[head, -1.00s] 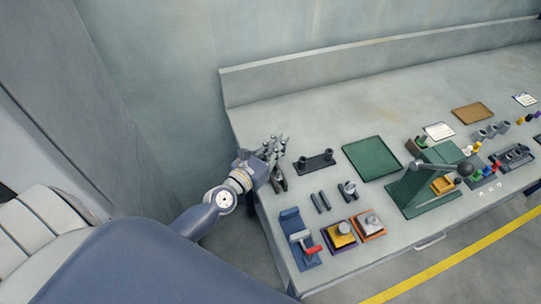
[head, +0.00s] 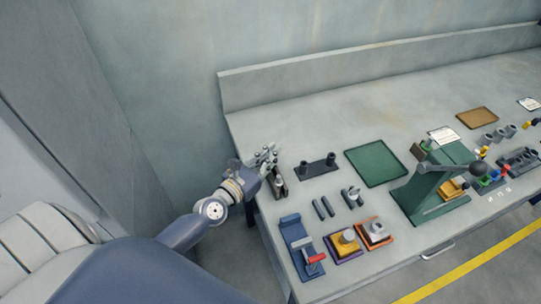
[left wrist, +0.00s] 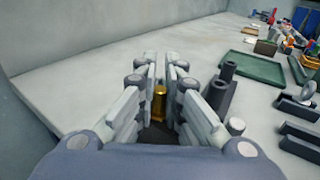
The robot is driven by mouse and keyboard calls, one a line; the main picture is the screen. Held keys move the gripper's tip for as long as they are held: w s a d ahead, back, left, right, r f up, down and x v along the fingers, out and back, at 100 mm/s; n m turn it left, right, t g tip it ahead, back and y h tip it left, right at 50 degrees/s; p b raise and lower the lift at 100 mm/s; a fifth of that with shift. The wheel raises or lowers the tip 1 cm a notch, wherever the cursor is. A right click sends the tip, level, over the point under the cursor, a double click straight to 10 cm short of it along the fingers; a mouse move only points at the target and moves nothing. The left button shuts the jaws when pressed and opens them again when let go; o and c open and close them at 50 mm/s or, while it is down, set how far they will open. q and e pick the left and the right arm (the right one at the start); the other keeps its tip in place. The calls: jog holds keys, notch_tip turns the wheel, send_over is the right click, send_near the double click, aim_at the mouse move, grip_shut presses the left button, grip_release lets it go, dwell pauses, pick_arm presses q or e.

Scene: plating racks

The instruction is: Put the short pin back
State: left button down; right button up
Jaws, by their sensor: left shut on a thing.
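A brass-coloured pin (left wrist: 159,101) stands roughly upright between the fingers of my left gripper (left wrist: 161,85) in the left wrist view. The gripper is shut on it. A dark surface shows below the pin; whether the pin touches it I cannot tell. In the head view my left gripper (head: 272,157) is over the bench's left end, beside a dark base with two upright sockets (head: 318,166). The fingers hide the pin there. The base with sockets also shows right of the fingers in the left wrist view (left wrist: 222,88). My right gripper is out of view.
A green mat (head: 376,163) lies right of the socket base. The bench's back left is clear.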

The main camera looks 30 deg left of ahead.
pick_arm(q)
jog(key=c, duration=1.7)
grip_release()
jog(key=shift+f, duration=0.15)
jog(key=shift+o, duration=0.2)
jog(key=shift+r, duration=0.2)
jog(key=shift+s+f, duration=0.15)
jog(key=shift+s, duration=0.1)
jog(key=s+a+r+b, duration=0.1)
jog(key=s+b, duration=0.3)
jog(key=s, duration=0.7)
jog(key=shift+s+a, duration=0.15)
jog(key=shift+a, duration=0.35)
